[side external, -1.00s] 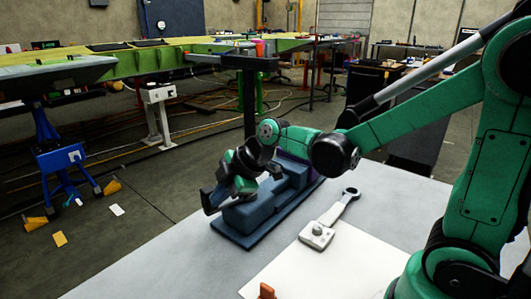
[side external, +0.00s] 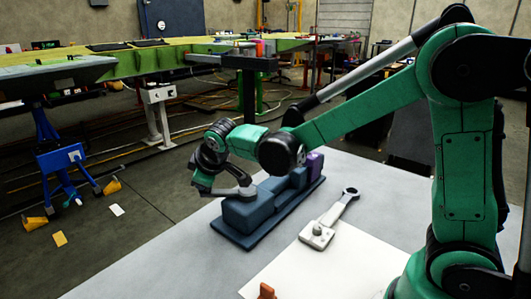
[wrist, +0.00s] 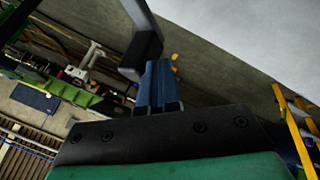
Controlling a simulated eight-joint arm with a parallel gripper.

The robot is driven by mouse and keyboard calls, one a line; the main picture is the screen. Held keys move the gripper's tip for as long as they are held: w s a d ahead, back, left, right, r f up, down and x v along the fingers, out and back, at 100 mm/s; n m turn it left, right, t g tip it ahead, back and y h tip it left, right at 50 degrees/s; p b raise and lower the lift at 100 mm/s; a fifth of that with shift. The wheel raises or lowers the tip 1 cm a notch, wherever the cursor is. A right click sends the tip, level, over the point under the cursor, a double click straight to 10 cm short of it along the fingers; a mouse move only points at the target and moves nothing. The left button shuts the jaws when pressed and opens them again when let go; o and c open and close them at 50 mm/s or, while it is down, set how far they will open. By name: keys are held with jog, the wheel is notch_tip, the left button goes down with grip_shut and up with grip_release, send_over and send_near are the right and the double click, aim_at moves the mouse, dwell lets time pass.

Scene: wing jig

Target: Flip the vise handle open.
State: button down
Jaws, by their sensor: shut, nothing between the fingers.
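The blue vise (side external: 248,212) lies on its long base plate on the grey table in the side view. A grey bar that looks like its handle (side external: 232,191) sticks out at the near-left end, low beside the jaw block. My gripper (side external: 203,184) is at that end, close to the bar. In the wrist view my blue fingers (wrist: 158,70) are together with nothing between them. The dark end of a grey bar (wrist: 142,55), probably the handle, shows right beside the fingertips. I cannot tell whether they touch. My wrist partly hides the handle.
A grey wrench-like tool (side external: 330,220) lies right of the vise. A white sheet (side external: 310,265) and an orange piece (side external: 266,291) are at the table's front. A purple block (side external: 315,163) is at the vise's far end. Floor opens left of the table.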

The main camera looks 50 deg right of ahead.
jog(key=w+d+m+h, duration=0.1)
jog(key=w+d+m+g+h, duration=0.1)
jog(key=m, duration=0.1)
jog(key=shift+w+m, duration=0.2)
jog(key=shift+m, duration=0.1)
jog(key=shift+w+d+m+g+h, duration=0.3)
jog(key=shift+w+d+m+h, duration=0.15)
jog(key=shift+d+m, duration=0.3)
jog(key=shift+w+d+m+g+h, duration=0.3)
jog(key=shift+w+d+m+h, duration=0.1)
jog(key=shift+d+m, duration=0.3)
jog(key=s+a+r, duration=0.3)
jog(key=a+r, duration=0.5)
jog(key=shift+s+a, duration=0.35)
jog(key=shift+a, duration=0.05)
